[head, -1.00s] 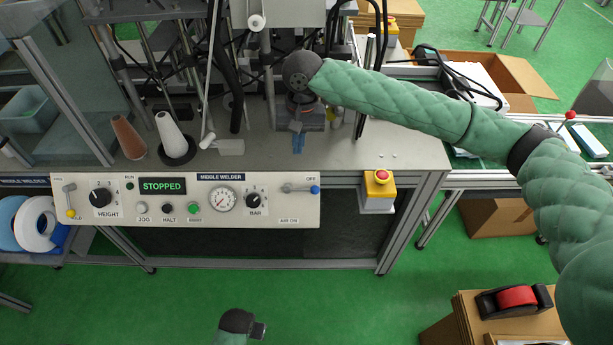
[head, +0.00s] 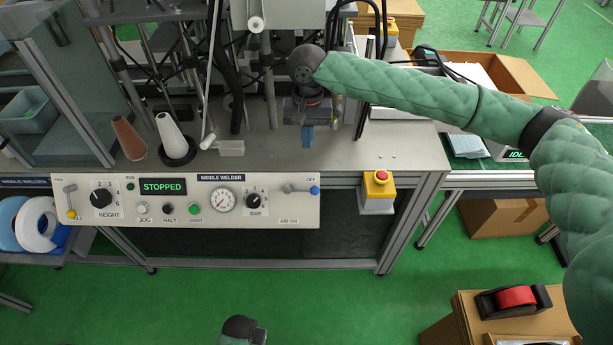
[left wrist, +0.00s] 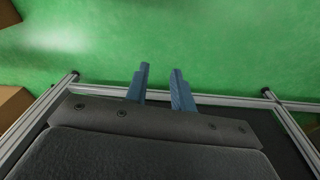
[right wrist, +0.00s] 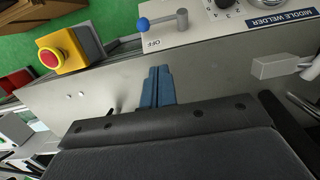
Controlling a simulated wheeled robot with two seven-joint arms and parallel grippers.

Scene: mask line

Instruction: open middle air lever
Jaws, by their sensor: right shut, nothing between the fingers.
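The middle welder's air lever (head: 301,189) is at the right end of the control panel. It lies sideways, with its blue ball tip to the right, just below the OFF label; AIR-ON is printed lower down. The lever also shows at the top of the right wrist view (right wrist: 163,21). My right gripper (head: 307,137) is over the worktop behind the panel, its blue fingers together and empty, apart from the lever. The fingers also show in the right wrist view (right wrist: 158,85). My left gripper (left wrist: 159,80) is low over the floor, fingers apart and empty.
The panel (head: 270,218) also holds a STOPPED display, knobs, buttons, a gauge and a yellow-tipped lever (head: 71,204). A yellow box with a red button (head: 379,190) stands right of it. Floor in front is clear.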

